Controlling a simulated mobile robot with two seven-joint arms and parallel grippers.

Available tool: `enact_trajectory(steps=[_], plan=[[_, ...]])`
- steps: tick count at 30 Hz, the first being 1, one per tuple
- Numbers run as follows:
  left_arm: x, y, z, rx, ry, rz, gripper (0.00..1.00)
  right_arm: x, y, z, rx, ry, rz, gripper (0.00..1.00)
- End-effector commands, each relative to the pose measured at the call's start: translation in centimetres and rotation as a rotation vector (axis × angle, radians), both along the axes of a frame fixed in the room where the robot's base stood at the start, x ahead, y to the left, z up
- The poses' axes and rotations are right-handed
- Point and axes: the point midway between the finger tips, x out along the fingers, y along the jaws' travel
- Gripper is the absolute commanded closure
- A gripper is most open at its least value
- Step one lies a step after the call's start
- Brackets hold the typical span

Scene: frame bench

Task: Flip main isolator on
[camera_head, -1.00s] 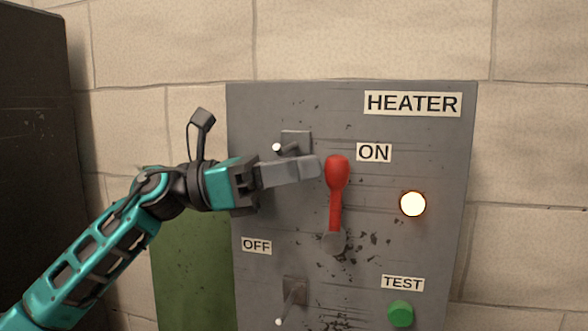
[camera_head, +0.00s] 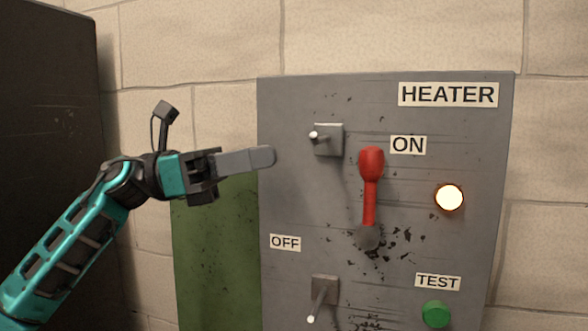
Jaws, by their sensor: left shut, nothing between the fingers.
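The main isolator appears to be the red lever (camera_head: 371,188) on the grey panel (camera_head: 315,205). Its red handle points up, beside the ON label (camera_head: 408,145), and its pivot is at the bottom. The OFF label (camera_head: 285,242) is lower left of it. My left gripper (camera_head: 268,157) is shut and empty, near the panel's left edge. It is left of the lever and apart from it. My right gripper is not in view.
A small toggle switch (camera_head: 328,139) sits upper left of the lever, another toggle (camera_head: 324,291) below. A round lamp (camera_head: 449,198) glows at right, above the TEST label (camera_head: 438,282) and green button (camera_head: 436,313). A green panel (camera_head: 215,255) and dark cabinet (camera_head: 50,130) are at left.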

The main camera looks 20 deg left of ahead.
Motion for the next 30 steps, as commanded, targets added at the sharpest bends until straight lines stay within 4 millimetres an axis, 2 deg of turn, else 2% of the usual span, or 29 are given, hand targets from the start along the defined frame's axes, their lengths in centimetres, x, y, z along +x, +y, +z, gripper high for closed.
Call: enact_trajectory(steps=[3,9,30], plan=[[-0.3,2.1,-0.2,0.000,0.001,0.004,1.00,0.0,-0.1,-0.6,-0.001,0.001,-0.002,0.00],[-0.5,3.7,0.0,0.000,0.001,0.001,1.00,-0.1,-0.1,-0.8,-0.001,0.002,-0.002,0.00],[-0.6,3.8,0.0,0.001,0.001,0.001,1.00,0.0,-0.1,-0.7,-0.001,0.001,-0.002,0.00]])
